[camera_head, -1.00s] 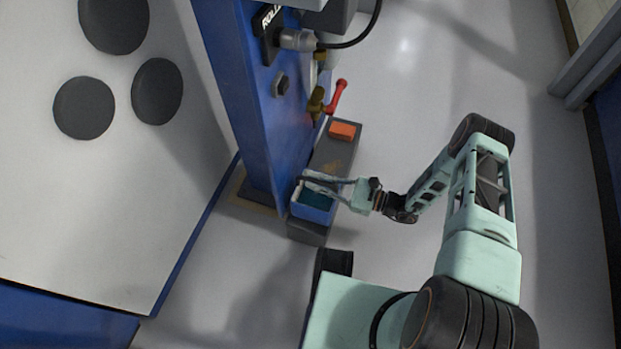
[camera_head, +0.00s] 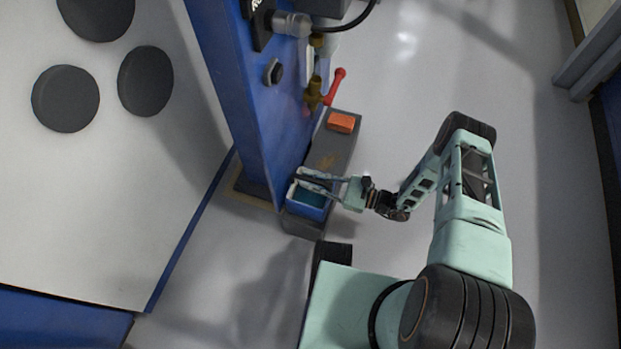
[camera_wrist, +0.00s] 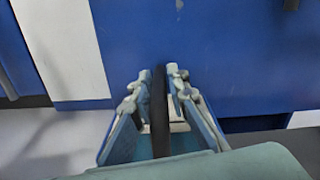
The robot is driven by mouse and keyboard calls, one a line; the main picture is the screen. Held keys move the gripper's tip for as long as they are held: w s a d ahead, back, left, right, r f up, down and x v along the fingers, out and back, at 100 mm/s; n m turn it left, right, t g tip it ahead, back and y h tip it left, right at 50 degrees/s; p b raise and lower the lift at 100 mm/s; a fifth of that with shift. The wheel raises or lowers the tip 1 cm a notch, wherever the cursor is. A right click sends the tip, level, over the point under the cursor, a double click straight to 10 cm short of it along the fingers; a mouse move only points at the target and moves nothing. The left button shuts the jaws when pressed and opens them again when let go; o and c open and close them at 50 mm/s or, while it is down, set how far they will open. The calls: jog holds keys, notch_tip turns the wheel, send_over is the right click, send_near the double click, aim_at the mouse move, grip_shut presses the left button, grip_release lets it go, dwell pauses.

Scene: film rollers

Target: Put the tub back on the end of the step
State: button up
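The small tub (camera_head: 307,198) is blue with a pale rim and a teal inside. It is at the near end of the long dark grey step (camera_head: 345,150), close to the blue machine side; I cannot tell whether it rests fully on the step. My gripper (camera_head: 303,181) reaches in from the right, over the tub's top. In the wrist view, the fingertips (camera_wrist: 160,76) close in on both sides of a dark upright strip (camera_wrist: 160,115), which looks like the tub's handle. The fingers hide part of the tub.
An orange block (camera_head: 341,122) lies on the step's far part. A red-handled brass valve (camera_head: 322,95) and a cable plug (camera_head: 291,24) stick out of the blue machine panel (camera_head: 235,100). Open floor (camera_head: 410,100) lies right of the step.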

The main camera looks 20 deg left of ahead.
jog(key=shift+o, duration=1.3)
jog(key=shift+r, duration=0.1)
jog(key=shift+d+r, duration=0.1)
jog(key=shift+d, duration=0.25)
jog(key=d+p, duration=0.2)
jog(key=d, duration=0.9)
jog(key=shift+s+d, duration=0.15)
jog(key=shift+s, duration=0.3)
